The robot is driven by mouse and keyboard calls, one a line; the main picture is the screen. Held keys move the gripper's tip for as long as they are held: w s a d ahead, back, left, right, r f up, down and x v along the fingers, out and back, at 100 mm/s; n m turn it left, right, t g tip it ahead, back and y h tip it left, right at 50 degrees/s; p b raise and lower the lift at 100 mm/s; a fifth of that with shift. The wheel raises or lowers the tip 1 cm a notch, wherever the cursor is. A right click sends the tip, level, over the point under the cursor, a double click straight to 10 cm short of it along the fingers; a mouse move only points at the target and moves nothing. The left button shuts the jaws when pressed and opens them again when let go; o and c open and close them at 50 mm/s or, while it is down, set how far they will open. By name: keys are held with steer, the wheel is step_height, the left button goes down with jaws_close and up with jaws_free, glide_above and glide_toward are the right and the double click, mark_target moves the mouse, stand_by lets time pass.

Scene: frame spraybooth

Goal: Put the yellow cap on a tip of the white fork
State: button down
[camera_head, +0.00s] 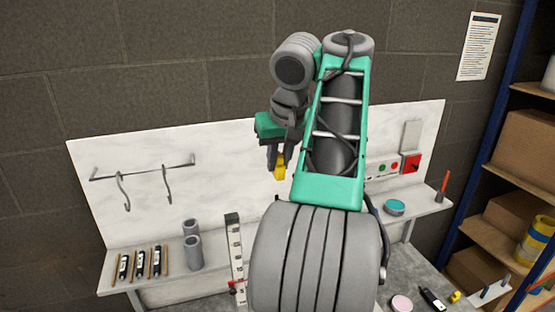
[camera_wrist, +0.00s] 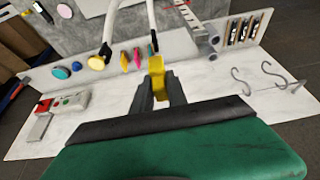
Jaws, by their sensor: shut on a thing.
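My gripper (camera_head: 277,163) is shut on the yellow cap (camera_head: 280,172), high in front of the white back board. The cap also shows between my fingertips in the wrist view (camera_wrist: 157,80). The white fork (camera_wrist: 111,22) shows at the top of the wrist view as two pale prongs. One prong end is up and left of the cap, and the other is just above the cap in the picture. I cannot tell how far the cap is from either tip. In the head view the fork is not visible; my arm covers much of the middle.
A shelf carries grey cylinders (camera_head: 193,252), several dark markers (camera_head: 140,264) and a teal disc (camera_head: 394,208). Two hooks (camera_head: 168,185) hang on a rail at left. A button panel (camera_head: 382,168) is at right.

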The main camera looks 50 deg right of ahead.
steer(key=b, duration=0.5)
glide_above(277, 198)
steer(key=shift+s+a+f, duration=0.1)
steer(key=shift+s+f, duration=0.1)
steer(key=shift+f, duration=1.05)
steer(key=shift+s+a+f, duration=0.1)
steer(key=shift+s+f, duration=0.05)
steer(key=shift+f, duration=1.1)
steer(key=shift+f+b, duration=1.6)
steer(key=shift+f, duration=0.45)
steer(key=c, duration=1.2)
jaws_free()
steer(key=shift+c, duration=0.2)
steer(key=shift+r, duration=0.1)
